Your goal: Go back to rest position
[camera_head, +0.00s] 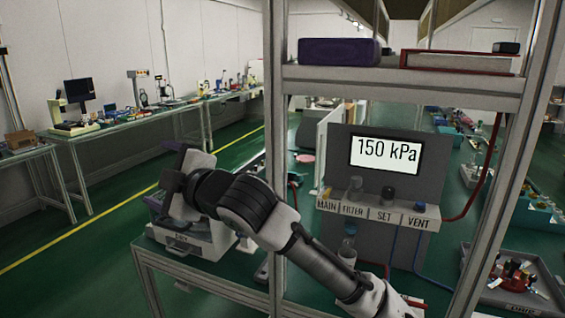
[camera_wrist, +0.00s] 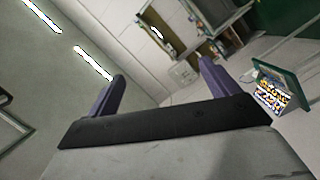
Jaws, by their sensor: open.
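My gripper (camera_wrist: 158,85) is open in the wrist view. Its two purple fingers stand well apart with nothing between them. The wrist view is tilted and shows ceiling lights, walls and shelving beyond the fingers. In the head view my arm reaches from the lower right up to the left, and its far end is raised in front of a white bench machine (camera_head: 195,240). The fingers are hard to make out in the head view. My arm hides part of that machine and the lower left of the pressure panel.
The grey panel (camera_head: 420,155) reads 150 kPa above knobs labelled MAIN, FILTER, SET and VENT. A metal frame post (camera_head: 275,120) stands close to my arm. A shelf (camera_head: 400,80) crosses above, bearing a purple case (camera_head: 338,51). Green floor (camera_head: 90,255) is open at left.

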